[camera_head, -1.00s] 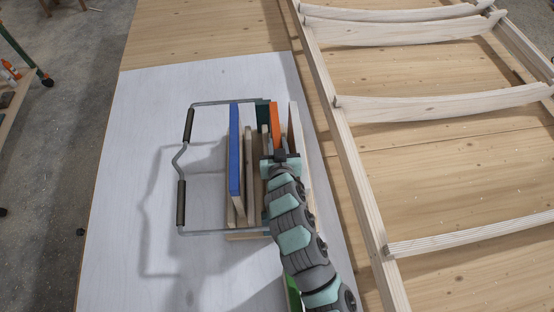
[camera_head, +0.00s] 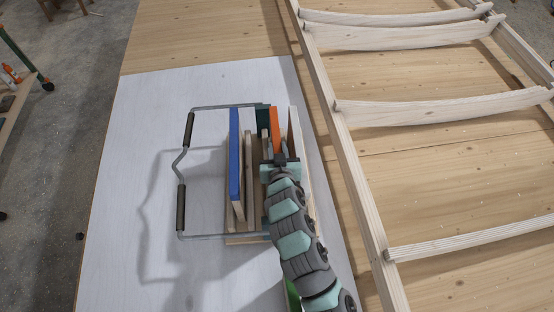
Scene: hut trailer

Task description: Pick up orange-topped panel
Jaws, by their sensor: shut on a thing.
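The orange-topped panel (camera_head: 274,125) stands upright in a rack (camera_head: 224,236) on the white board, between a dark green-topped panel (camera_head: 262,115) and a plain wooden panel (camera_head: 295,135). My gripper (camera_head: 276,152) comes from the lower right and is shut on the orange-topped panel near its top edge. The arm hides the nearer part of this panel, and its lower edge is out of sight. A blue-topped panel (camera_head: 235,150) stands at the left of the rack.
The rack's wire handle (camera_head: 182,170) with dark grips sticks out to the left. A ladder-like wooden frame (camera_head: 355,175) lies along the right. A green-edged piece (camera_head: 292,293) shows partly behind my arm. The white board (camera_head: 120,200) is clear at left.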

